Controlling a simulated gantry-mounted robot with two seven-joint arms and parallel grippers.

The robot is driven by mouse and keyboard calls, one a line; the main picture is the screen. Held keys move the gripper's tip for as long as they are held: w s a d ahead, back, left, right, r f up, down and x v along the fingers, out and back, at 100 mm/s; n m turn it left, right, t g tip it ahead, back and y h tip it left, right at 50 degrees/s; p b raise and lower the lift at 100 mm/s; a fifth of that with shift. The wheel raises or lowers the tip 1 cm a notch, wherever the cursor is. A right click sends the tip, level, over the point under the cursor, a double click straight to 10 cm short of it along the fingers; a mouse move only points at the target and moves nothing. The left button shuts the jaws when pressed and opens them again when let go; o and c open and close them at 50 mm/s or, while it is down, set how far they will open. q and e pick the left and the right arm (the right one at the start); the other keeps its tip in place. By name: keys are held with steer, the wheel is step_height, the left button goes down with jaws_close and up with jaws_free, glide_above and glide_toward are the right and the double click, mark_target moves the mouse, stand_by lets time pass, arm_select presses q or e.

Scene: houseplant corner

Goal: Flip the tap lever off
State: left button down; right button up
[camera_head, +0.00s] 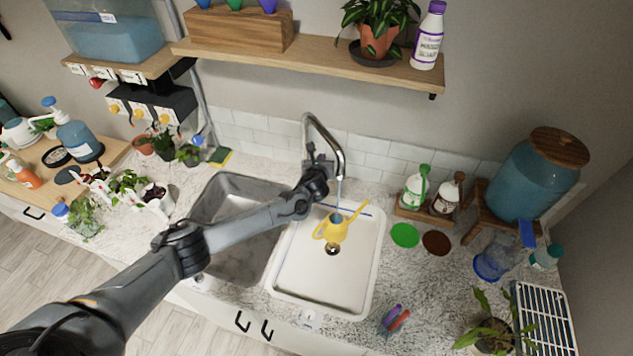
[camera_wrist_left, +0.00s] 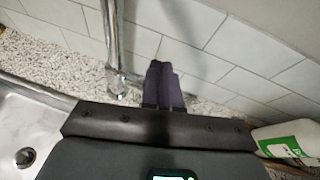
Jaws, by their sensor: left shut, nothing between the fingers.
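The chrome tap (camera_head: 334,138) stands behind the double sink, its spout arching over the right basin. A thin stream of water (camera_head: 339,190) falls from the spout toward a yellow watering can (camera_head: 334,230) in the white basin (camera_head: 290,272). My left gripper (camera_head: 317,162) is at the tap's base; its own body hides much of that area. In the left wrist view, the gripper's fingers (camera_wrist_left: 165,86) are together and empty, just right of the tap's upright pipe (camera_wrist_left: 111,35). I cannot make out the lever clearly. My right gripper is not in view.
A grey basin (camera_head: 237,185) lies left of the white one. White tiles (camera_head: 258,130) rise close behind the tap. Two bottles in a wooden caddy (camera_head: 427,215) stand to the right, with a green disc (camera_head: 404,235) in front. A wooden shelf (camera_head: 320,65) hangs above.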

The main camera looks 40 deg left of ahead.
arm_select(q)
steer(key=shift+w+a+r+b, duration=0.15)
steer(key=shift+w, duration=0.25)
steer(key=shift+w+a+r+b, duration=0.1)
steer(key=shift+w+a+b, duration=0.05)
steer(key=shift+w, duration=0.2)
steer(key=v, duration=1.1)
steer(key=shift+b, duration=0.35)
steer(key=shift+w, duration=0.1)
